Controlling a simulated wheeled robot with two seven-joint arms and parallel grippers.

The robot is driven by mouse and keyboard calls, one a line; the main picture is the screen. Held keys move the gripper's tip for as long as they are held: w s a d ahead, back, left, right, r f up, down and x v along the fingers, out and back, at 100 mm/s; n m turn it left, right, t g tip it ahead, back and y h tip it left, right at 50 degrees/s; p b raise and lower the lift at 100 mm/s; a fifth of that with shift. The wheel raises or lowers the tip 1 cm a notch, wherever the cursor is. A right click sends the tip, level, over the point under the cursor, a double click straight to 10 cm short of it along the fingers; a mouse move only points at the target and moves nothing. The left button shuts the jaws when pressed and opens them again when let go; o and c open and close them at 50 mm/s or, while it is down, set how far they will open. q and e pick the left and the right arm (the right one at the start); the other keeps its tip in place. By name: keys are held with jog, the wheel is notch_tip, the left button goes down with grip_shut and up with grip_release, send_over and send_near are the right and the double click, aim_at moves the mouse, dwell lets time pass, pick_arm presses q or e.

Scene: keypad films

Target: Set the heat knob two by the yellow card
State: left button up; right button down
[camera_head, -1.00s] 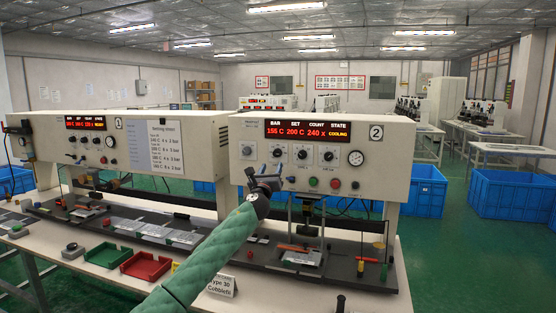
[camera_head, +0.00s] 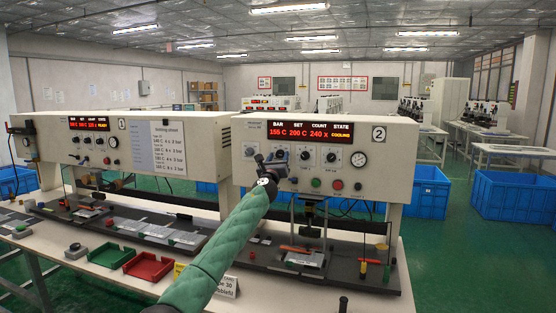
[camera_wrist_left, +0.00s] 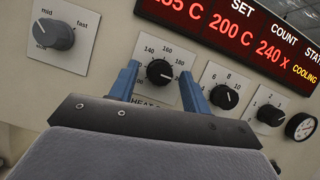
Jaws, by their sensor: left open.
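Machine two (camera_head: 385,184) has a panel with a red display (camera_head: 310,131) reading 155 C, 200 C, 240 X, cooling. My left gripper (camera_head: 270,162) is at the left part of that panel, hiding part of its knob row in the head view. In the left wrist view the heat knob (camera_wrist_left: 160,72) is black on a white dial with numbers including 140 and 160. My open left gripper (camera_wrist_left: 158,84) has one blue finger on each side of it; I cannot tell if they touch it. A yellow thing (camera_head: 180,269) is partly hidden behind my left arm; I cannot tell if it is the card.
A grey mid–fast knob (camera_wrist_left: 54,34) is left of the heat dial, with two more black knobs (camera_wrist_left: 224,97) (camera_wrist_left: 271,115) to the right. Machine one (camera_head: 40,150) carries a setting sheet (camera_head: 170,148). Red (camera_head: 148,268) and green trays (camera_head: 110,256) lie in front.

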pick_arm(q)
jog(key=c, duration=1)
jog(key=shift+n, duration=0.4)
